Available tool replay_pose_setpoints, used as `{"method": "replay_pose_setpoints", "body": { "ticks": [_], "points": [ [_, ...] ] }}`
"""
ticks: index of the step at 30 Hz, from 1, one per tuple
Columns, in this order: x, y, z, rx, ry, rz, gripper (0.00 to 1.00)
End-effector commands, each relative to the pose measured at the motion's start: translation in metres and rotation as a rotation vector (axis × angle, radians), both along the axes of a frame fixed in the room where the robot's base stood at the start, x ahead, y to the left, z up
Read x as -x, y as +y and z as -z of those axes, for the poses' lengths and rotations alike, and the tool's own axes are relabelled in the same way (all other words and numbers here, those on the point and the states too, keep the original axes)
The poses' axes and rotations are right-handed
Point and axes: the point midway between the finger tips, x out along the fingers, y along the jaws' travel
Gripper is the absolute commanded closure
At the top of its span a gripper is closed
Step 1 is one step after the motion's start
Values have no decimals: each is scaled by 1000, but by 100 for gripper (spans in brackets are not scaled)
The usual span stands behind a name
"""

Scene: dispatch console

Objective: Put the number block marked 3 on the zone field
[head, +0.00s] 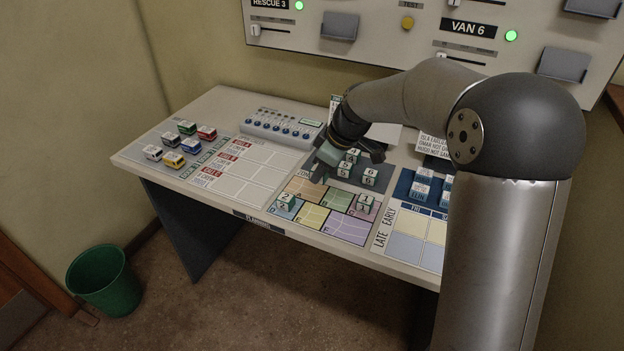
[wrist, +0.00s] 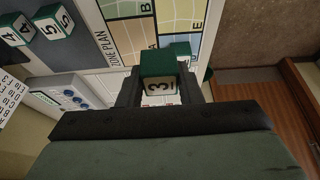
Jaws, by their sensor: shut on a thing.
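The number block marked 3 (wrist: 160,86), white with a green side, is between the two fingers of my gripper (wrist: 160,92) in the wrist view. My gripper is shut on it. In the head view my gripper (head: 322,172) is at the back left edge of the zone plan (head: 343,228), a sheet of coloured lettered fields. I cannot make out the held block clearly there. In the wrist view the zone plan (wrist: 126,8) lies beyond the block, with letters A and B showing. The gap between block and sheet is hard to judge.
A block marked 2 (head: 285,201) stands at the plan's left, and a block marked 1 (head: 364,204) at its right. Several number blocks, including a 6 (head: 370,176), stand on the dark area behind. Toy vehicles (head: 173,159) and a button panel (head: 283,127) are farther left.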

Motion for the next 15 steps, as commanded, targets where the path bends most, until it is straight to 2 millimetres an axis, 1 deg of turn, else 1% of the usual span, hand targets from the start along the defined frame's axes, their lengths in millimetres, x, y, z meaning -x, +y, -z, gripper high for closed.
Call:
{"method": "replay_pose_setpoints", "body": {
  "ticks": [1, 3, 6, 9, 15],
  "points": [
    [-12, 6, 4, -1, 3, -2, 90],
    [-23, 9, 21, 0, 5, -1, 90],
    [-37, 14, 38, -1, 4, -1, 90],
    [-46, 17, 50, -1, 2, 0, 90],
    [-55, 20, 61, 0, 0, 1, 90]
  ]
}}
